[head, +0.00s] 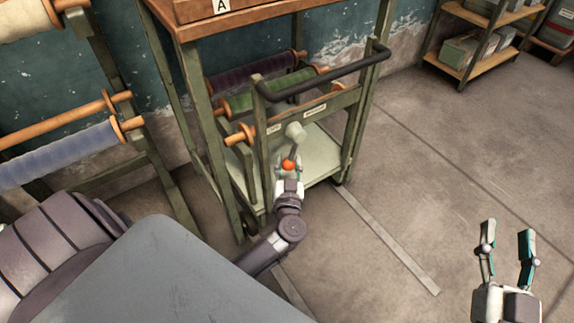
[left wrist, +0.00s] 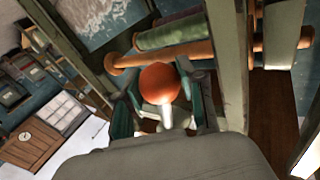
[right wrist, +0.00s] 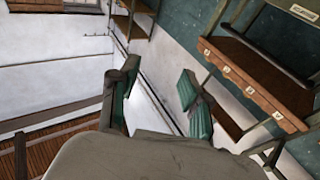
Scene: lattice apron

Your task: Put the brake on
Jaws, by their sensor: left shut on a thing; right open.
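The green metal cart (head: 353,122) stands against the wall with a dark push handle (head: 330,76) on top of its near end. An orange ball knob (head: 288,165) sits at that end, below a crossbar with two small pale labels, too small to read surely. My left gripper (head: 289,174) is shut on the knob. In the left wrist view the orange knob (left wrist: 160,83) sits between the fingers, with a short pale stem (left wrist: 166,116) below it. The gripper hides part of the lever. My right gripper (head: 508,250) is open and empty over the floor at the lower right.
Rolls of purple (head: 250,70) and green cloth (head: 270,95) hang in the cart. A rack with a blue roll (head: 60,155) stands at the left. A shelf with grey boxes (head: 463,48) stands at the back right. The floor right of the cart is clear.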

